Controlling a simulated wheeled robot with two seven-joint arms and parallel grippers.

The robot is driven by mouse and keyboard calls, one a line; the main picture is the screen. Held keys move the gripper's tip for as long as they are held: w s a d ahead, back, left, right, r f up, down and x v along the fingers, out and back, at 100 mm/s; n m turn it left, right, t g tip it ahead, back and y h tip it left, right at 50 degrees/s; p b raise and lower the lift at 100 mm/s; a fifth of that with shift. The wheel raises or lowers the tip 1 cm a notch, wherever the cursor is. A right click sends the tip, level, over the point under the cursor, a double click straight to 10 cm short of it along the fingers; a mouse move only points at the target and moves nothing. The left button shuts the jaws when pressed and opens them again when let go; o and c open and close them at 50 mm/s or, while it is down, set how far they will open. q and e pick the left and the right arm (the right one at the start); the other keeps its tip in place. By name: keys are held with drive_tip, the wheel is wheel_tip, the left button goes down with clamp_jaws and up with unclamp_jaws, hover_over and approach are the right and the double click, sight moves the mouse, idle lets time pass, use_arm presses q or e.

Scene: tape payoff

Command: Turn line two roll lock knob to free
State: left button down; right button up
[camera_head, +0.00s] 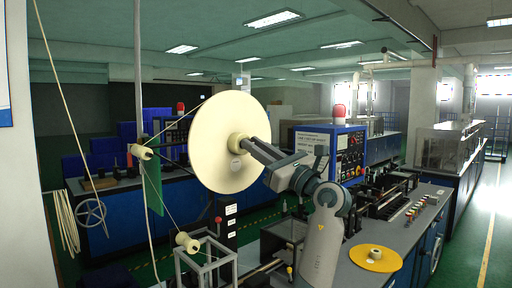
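A large cream tape roll (210,145) stands upright as a disc in the middle of the view. A cream hub or knob (236,143) sits at its centre; I take this to be the roll lock knob.
Cream guide rollers (187,242) and a thin tape path stand left of and below the roll. A blue control cabinet (343,152) with a red beacon is behind my arm. A yellow disc (375,259) lies on the grey bench at the lower right.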

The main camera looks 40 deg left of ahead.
idle(0.3)
use_arm(q)
drive_tip(key=n+g+h+b, duration=0.1)
drive_tip(key=n+g+h, duration=0.1)
drive_tip(key=n, duration=0.5)
drive_tip(key=n+g+h+b, duration=0.2)
drive_tip(key=n, duration=0.5)
drive_tip(key=n+g+h+b, duration=0.1)
drive_tip(key=n+b, duration=0.1)
drive_tip(key=n, duration=0.5)
drive_tip(key=shift+w+r+n+g+h, duration=0.3)
drive_tip(key=shift+r+g+h, duration=0.1)
drive_tip(key=c, duration=1.7)
unclamp_jaws()
drive_tip(key=shift+o, duration=0.2)
drive_tip(key=shift+d, duration=0.1)
